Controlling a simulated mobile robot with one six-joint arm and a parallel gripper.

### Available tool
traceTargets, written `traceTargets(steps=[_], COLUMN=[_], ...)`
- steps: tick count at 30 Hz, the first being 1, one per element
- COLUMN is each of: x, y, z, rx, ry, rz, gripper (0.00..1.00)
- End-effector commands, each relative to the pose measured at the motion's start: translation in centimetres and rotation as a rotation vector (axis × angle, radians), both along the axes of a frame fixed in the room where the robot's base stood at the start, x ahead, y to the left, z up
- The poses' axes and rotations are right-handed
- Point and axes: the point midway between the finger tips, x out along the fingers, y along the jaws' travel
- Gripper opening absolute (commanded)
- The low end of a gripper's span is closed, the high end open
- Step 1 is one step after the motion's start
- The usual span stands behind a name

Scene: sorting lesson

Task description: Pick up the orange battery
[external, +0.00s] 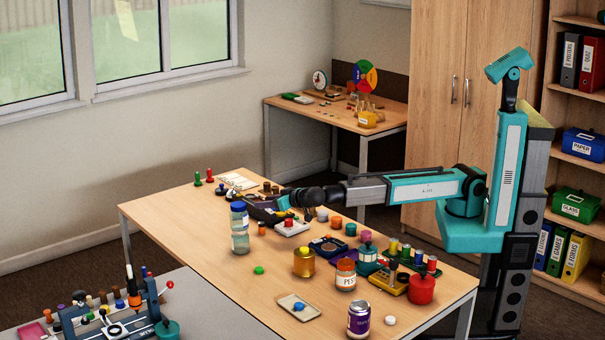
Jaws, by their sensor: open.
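Two small orange pieces could be the orange battery, and they are too small to tell apart. One small orange piece (262,229) stands on the table just below my gripper in the picture, right of the blue-lidded jar. The other orange piece (336,222) is a short cylinder farther right, among the other small objects. My gripper (262,212) is open and low over the table's left-middle part, reaching in from the right. Its fingers are dark and partly merge with the things behind them. No object shows held in it.
The wooden table (200,240) is crowded on its right half. A blue-lidded jar (240,232) stands close to my gripper. A yellow pot (303,263), a PES jar (346,275), a purple can (358,320) and a red pot (421,289) stand nearer the front. The left front is clear.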

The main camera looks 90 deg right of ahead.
Motion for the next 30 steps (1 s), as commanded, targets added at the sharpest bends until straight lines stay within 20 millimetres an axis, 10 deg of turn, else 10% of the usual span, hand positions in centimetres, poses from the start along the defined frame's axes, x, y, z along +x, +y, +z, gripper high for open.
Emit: traceTargets(steps=[10,30], x=[-5.1,-4.6], y=[8.7,8.7], z=[-2.5,-3.5], rx=[0.063,0.066], ry=[0.065,0.073], rz=[-0.019,-0.026], gripper=[0.42,0.42])
